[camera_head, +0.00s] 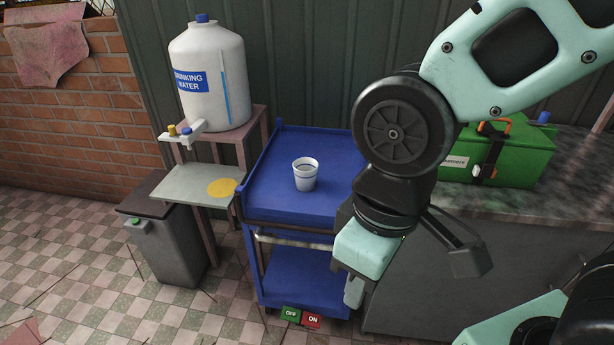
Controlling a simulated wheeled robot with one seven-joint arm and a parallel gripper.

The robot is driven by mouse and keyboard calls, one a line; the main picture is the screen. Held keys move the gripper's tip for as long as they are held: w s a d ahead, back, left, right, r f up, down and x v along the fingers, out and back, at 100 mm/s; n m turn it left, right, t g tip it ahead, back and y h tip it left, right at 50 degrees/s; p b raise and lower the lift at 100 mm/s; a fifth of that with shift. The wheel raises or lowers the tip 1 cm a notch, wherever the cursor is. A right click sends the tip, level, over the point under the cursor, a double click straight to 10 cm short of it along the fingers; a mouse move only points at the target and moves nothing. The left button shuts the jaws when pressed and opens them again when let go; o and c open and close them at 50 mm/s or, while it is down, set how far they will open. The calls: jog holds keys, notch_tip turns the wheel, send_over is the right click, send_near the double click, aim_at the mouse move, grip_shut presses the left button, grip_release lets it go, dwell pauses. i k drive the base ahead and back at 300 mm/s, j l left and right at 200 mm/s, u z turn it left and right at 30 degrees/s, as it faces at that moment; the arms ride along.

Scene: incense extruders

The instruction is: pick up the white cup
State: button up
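A white cup (305,176) stands upright on the top shelf of a blue cart (268,196), near the middle of the picture. Its open rim faces up, and what is inside is too small to tell. My gripper (355,290) hangs to the right of the cup and nearer to me, in front of the cart's right side. It is apart from the cup. Its fingers are mostly hidden behind the mint-coloured part of my arm, so its opening does not show.
A large white water jug (208,75) stands on a pink stand behind left, with a grey shelf (195,187) and a bin (165,240) below. A green box (505,150) sits on the right counter (540,205). The cart top around the cup is clear.

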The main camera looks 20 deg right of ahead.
aim_at(305, 169)
jog(key=i+j+u, duration=0.2)
jog(key=u, duration=0.2)
jog(key=i+j+u, duration=0.2)
jog(key=u, duration=0.2)
